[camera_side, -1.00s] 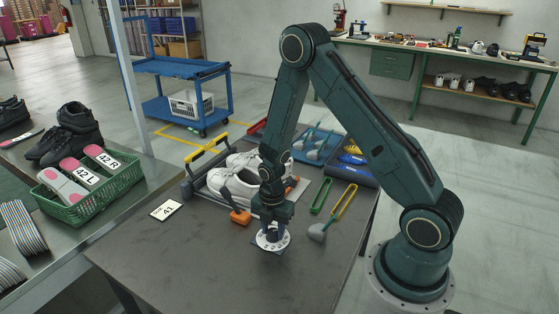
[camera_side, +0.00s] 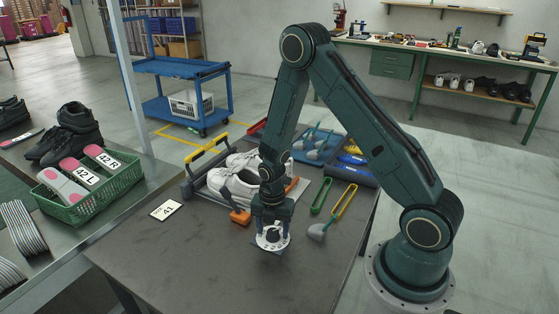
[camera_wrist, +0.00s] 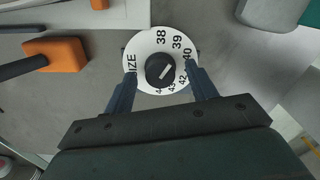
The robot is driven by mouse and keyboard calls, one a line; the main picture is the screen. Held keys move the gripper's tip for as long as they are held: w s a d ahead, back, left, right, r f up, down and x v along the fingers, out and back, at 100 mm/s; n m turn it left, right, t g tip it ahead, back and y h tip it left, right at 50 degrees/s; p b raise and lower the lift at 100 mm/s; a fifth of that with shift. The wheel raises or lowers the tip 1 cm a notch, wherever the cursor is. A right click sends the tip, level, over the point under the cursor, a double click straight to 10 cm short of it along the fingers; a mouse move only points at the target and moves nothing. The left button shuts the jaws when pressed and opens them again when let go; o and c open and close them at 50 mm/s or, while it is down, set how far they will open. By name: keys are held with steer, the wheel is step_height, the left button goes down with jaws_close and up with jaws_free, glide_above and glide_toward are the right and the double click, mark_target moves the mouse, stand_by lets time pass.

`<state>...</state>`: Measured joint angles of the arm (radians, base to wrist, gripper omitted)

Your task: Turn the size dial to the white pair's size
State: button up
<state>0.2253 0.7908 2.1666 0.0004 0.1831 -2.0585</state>
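The size dial (camera_wrist: 134,54) is a white disc with black numbers and a dark central knob (camera_wrist: 160,67) carrying a white mark. The mark slants to the upper right, roughly towards 40; the exact reading is unclear. 38, 39, 40, 42 and 43 show; 41 is not readable beside the right finger. My gripper (camera_wrist: 161,76) is open, pointing down, with one finger on each side of the knob, apart from it. In the side view my gripper (camera_side: 271,224) is right over the dial (camera_side: 272,241). The white pair (camera_side: 237,184) sits behind it; a card (camera_side: 166,210) reads 41.
An orange block with a dark handle (camera_side: 240,216) lies just left of the dial. Green and yellow-handled tools (camera_side: 321,196) lie to the right. A green basket (camera_side: 95,199) with 42 L and 42 R pieces stands at the left. The table's front is clear.

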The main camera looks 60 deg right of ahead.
steer(key=shift+r, duration=0.15)
step_height(320, 180, up, 14)
steer(key=shift+f, duration=0.2)
stand_by(1.0)
steer(key=shift+r, duration=0.1)
step_height(320, 180, up, 13)
steer(key=m+t, duration=0.2)
steer(key=m, duration=0.7)
glide_above(273, 232)
steer(key=s+a, duration=0.4)
steer(key=s, duration=0.1)
steer(key=s+a+r+m+t, duration=0.3)
steer(key=s+r+m, duration=0.5)
steer(key=s+m, duration=0.4)
steer(key=shift+s+a+t, duration=0.3)
steer(key=shift+s+a, duration=0.15)
steer(key=shift+a, duration=0.1)
